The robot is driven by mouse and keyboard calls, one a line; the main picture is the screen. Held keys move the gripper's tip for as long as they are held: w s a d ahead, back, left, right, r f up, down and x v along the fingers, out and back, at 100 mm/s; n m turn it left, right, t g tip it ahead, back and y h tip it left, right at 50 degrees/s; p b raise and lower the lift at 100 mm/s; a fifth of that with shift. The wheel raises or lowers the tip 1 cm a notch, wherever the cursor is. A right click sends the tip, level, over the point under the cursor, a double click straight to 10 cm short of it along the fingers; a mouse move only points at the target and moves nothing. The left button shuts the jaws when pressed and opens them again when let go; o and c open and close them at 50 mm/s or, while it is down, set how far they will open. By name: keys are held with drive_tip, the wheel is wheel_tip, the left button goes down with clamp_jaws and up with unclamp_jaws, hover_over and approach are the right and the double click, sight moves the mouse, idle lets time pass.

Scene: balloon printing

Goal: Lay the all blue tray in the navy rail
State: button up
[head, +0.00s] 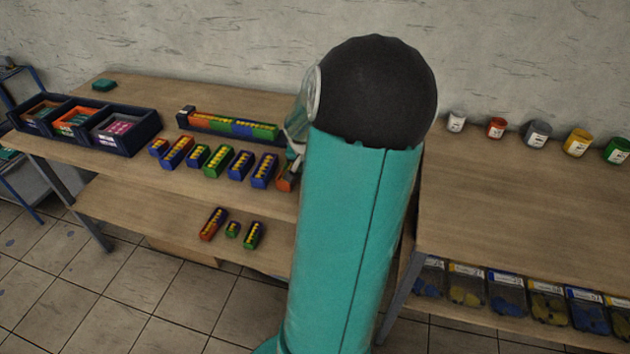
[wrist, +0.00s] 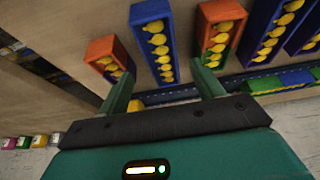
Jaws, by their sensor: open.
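In the wrist view a blue tray (wrist: 153,40) of yellow pieces lies beyond the gap between my fingers; its visible sides look blue. My gripper (wrist: 163,92) is open and empty, apart from that tray. The navy rail (head: 186,112) stands at the back of the left table, holding a row of orange, green and blue trays. Part of it shows at the lower right of the wrist view (wrist: 232,85). My arm covers its right side in the head view.
Several more trays (head: 240,165) line the table front, and some sit on the lower shelf (head: 212,223). A navy box (head: 145,137) stands left. Paint jars (head: 537,132) stand right.

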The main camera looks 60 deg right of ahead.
drive_tip(key=shift+w+x, duration=0.15)
drive_tip(key=shift+x, duration=1.25)
drive_tip(key=shift+w+x, duration=0.1)
drive_tip(key=shift+x, duration=1.3)
drive_tip(key=shift+d+r, duration=0.1)
drive_tip(key=shift+c, duration=0.5)
drive_tip(key=c, duration=1.1)
drive_tip(key=shift+r, duration=0.1)
